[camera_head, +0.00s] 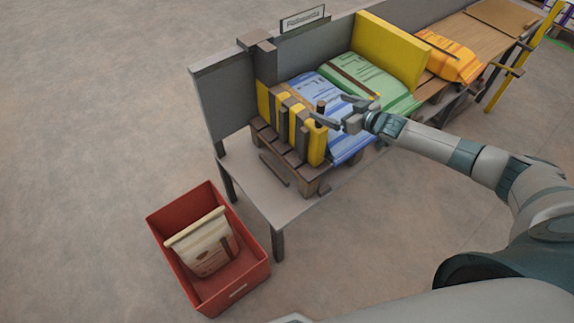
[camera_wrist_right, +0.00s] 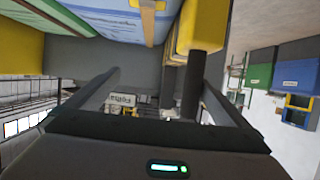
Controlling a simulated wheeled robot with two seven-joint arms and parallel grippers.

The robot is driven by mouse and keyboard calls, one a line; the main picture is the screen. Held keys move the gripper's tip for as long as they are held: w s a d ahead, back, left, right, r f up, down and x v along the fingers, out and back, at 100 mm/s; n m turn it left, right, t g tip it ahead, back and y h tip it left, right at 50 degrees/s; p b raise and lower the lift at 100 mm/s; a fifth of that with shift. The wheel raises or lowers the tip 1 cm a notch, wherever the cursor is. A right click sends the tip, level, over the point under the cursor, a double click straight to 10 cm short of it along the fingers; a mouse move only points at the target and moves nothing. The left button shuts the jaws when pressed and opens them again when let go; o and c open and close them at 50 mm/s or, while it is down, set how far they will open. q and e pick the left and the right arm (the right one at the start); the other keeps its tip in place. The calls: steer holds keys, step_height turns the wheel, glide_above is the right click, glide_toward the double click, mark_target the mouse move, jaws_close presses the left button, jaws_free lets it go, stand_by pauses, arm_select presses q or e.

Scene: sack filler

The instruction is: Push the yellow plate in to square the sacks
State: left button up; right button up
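The yellow plate (camera_head: 316,144) stands upright at the left end of a pallet, with grey bars across its yellow face and a dark upright handle (camera_head: 320,106). A blue sack (camera_head: 322,92) and a green sack (camera_head: 368,80) lie on the pallet to its right. My right gripper (camera_head: 338,113) is just right of the handle, above the blue sack. In the right wrist view its two fingers are spread apart, and the dark handle (camera_wrist_right: 194,85) shows close to the right-hand finger. I cannot tell whether they touch. My left gripper is out of view.
A fixed yellow wall (camera_head: 390,50) stands beyond the green sack. An orange sack (camera_head: 450,60) lies on the conveyor at the right. A grey back panel (camera_head: 225,105) borders the table. A red crate (camera_head: 255,272) with a pale sack stands on the floor at lower left.

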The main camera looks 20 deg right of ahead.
steer(key=shift+w+d+r+h, duration=0.15)
steer(key=shift+d+r, duration=0.05)
steer(key=shift+d, duration=0.2)
steer(key=shift+w+d+r+h, duration=0.1)
steer(key=shift+d+r+h, duration=0.1)
steer(key=shift+d, duration=0.15)
steer(key=shift+s+a+f+p, duration=0.15)
steer(key=shift+s+a+p, duration=0.25)
steer(key=shift+a, duration=0.35)
steer(key=shift+s+a+f+p, duration=0.1)
steer(key=shift+s+a+p, duration=0.1)
steer(key=shift+a+p, duration=0.45)
steer(key=shift+s+a+f+p, duration=0.15)
steer(key=shift+s+a+p, duration=0.15)
steer(key=shift+a, duration=0.6)
steer(key=shift+p+v, duration=0.85)
steer(key=p+v, duration=0.5)
steer(key=v, duration=0.2)
